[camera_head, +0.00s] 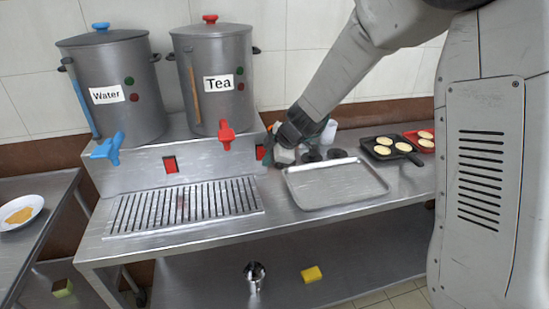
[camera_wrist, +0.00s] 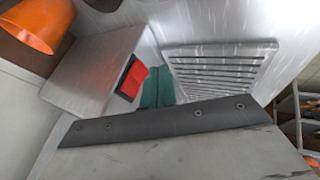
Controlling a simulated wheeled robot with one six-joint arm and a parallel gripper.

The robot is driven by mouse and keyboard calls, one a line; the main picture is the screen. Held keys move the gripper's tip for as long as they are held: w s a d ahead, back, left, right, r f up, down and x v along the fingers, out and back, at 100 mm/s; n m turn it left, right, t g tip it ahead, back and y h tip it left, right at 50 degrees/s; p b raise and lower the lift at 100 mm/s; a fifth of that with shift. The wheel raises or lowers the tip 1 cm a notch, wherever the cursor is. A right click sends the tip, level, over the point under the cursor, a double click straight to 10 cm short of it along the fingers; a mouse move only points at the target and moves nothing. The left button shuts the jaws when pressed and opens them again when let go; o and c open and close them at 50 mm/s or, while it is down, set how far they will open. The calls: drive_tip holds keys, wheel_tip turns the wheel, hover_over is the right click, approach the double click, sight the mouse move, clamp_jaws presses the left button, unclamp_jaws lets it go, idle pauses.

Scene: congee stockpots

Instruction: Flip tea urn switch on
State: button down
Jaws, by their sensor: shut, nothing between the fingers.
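The grey tea urn (camera_head: 215,75), labelled "Tea", stands on the raised steel stand with a red tap (camera_head: 226,134). A red switch (camera_head: 261,152) is on the stand's front face, below and right of that tap. It also shows in the wrist view (camera_wrist: 132,78) in a dark frame; I cannot tell which way it is set. My gripper (camera_head: 270,150) is at the right end of the stand, close to this switch. Its green fingers (camera_wrist: 156,88) are shut and empty beside the switch in the wrist view; contact is unclear. My wrist partly hides the area.
The water urn (camera_head: 112,85) with a blue tap (camera_head: 107,148) stands left, above another red switch (camera_head: 170,164). A slotted drip grate (camera_head: 185,207) lies in front. A steel tray (camera_head: 335,184), dark cups and a black pan (camera_head: 388,148) are to the right.

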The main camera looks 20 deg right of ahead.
drive_tip(key=shift+w+f, duration=0.1)
drive_tip(key=shift+w, duration=0.65)
drive_tip(key=shift+w+f, duration=0.1)
drive_tip(key=shift+w, duration=0.2)
